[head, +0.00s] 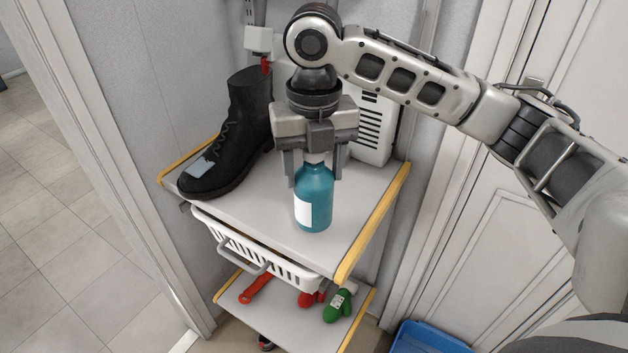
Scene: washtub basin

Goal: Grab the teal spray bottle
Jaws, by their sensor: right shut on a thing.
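The teal spray bottle (317,196) stands upright on the top shelf of a cart, with a white label on its front left side. My right gripper (314,171) comes down from above, and its two fingers are shut on the upper part of the bottle, one on each side. The bottle's top is hidden by the gripper. The bottle's base appears to rest on the shelf. My left gripper is not in view.
The cart's top shelf (255,213) has yellow edges. A black boot (232,135) stands left of the bottle, and a white vented box (373,130) behind right. A white basket (255,246) hangs below. The lower shelf (290,318) holds red and green items. A blue bin (430,338) is at bottom right.

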